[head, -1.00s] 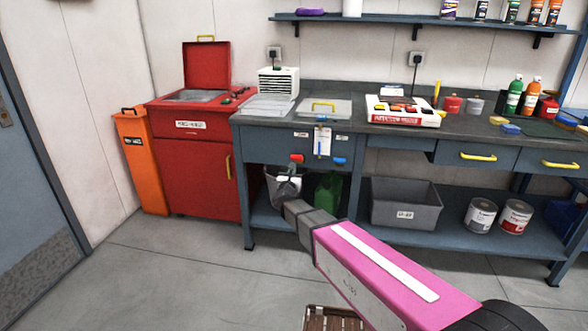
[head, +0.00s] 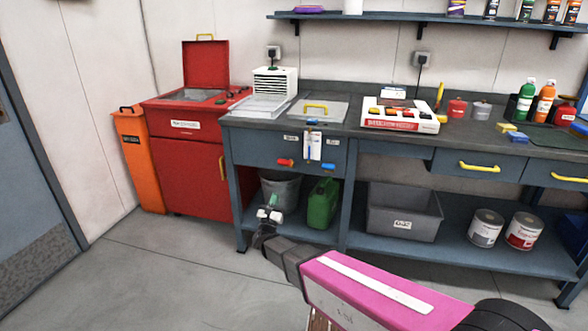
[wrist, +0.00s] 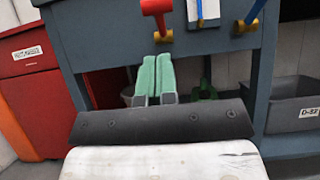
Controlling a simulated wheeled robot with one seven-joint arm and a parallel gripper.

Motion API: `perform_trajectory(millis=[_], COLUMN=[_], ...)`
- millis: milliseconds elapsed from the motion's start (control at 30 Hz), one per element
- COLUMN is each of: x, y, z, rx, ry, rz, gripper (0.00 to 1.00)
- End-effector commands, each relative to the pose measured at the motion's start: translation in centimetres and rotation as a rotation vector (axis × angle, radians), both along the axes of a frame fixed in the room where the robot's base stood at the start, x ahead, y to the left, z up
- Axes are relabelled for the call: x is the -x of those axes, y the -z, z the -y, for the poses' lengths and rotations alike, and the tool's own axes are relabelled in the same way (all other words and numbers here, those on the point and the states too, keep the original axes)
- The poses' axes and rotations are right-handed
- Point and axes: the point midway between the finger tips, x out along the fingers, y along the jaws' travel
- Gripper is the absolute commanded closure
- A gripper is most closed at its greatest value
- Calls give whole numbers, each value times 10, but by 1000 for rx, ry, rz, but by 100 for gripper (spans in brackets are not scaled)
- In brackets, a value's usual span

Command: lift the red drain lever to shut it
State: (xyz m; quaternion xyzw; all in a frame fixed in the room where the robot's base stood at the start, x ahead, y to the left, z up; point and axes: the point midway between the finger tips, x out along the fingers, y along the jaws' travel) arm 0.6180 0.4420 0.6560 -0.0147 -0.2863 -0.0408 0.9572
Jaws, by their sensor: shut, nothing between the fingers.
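The red drain lever (head: 285,162) sits on the front of the grey-blue sink cabinet, left of a hanging white tag. In the wrist view the red lever (wrist: 157,8) is at the top, with a yellow fitting at its lower end. My gripper (head: 270,205) is in front of the cabinet, below the lever and apart from it. In the wrist view the green fingers of my gripper (wrist: 156,60) are shut together and empty, with their tips just under the yellow fitting in the picture.
A blue lever (head: 328,166) is right of the tag (head: 313,146). A grey bucket (head: 281,190) and a green can (head: 322,203) stand on the shelf below. A grey bin (head: 400,211) is further right. A red cabinet (head: 192,170) stands left. The floor in front is clear.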

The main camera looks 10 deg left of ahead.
Motion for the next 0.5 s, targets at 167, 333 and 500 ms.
perform_trajectory(millis=[167, 333, 500], x=[6, -8, -34], y=[9, -3, -21], z=[-9, -8, -5], rx=[0, -3, -2], ry=[-9, -7, -7], rz=[50, 53, 51], gripper=[100, 100, 100])
